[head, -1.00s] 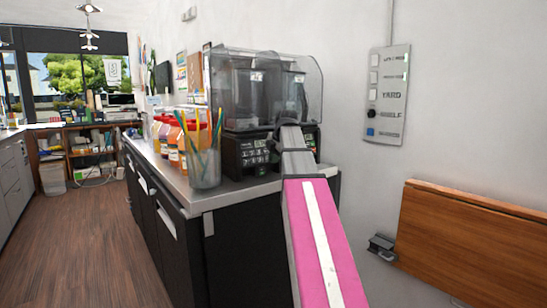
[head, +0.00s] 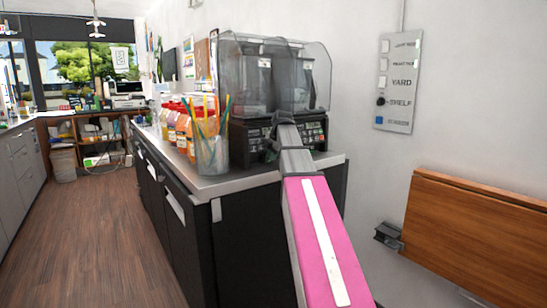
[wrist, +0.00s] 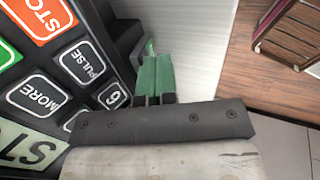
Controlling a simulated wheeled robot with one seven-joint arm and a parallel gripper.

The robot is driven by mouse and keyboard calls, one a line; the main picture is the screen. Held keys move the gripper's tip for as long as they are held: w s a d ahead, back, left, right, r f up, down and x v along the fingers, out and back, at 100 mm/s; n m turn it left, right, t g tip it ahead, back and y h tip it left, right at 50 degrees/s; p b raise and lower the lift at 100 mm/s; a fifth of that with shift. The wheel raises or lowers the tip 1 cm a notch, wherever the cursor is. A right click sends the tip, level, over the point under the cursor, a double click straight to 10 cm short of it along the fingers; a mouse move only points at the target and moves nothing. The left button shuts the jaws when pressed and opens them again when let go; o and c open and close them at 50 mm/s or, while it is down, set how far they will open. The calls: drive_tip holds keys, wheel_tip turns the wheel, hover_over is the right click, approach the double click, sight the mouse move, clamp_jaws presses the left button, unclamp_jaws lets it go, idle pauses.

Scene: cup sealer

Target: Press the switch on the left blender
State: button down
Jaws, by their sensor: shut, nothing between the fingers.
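Two blenders stand side by side on the counter under clear covers: the left blender (head: 249,85) and the right blender (head: 293,85). Each has a dark base with buttons. My arm reaches over the counter to the bases, and its end hides part of them. In the wrist view a slanted control panel (wrist: 72,85) fills the left side, with keys marked STOP, PULSE, MORE and 6. My gripper (wrist: 151,60) has green fingers, shut and empty, just right of the PULSE and 6 keys. I cannot tell whether they touch the panel, or which blender it belongs to.
The steel counter (head: 232,184) holds a glass (head: 212,155) of coloured sticks and several orange bottles (head: 178,128) left of the blenders. A wall panel (head: 398,82) and a wooden board (head: 475,228) are on the right. The floor (head: 95,240) at left is clear.

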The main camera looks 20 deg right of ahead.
drive_tip(key=shift+w+a+r, duration=0.15)
drive_tip(key=shift+w, duration=0.25)
drive_tip(key=shift+r, duration=0.15)
drive_tip(key=shift+r, duration=0.65)
drive_tip(key=shift+s, duration=0.15)
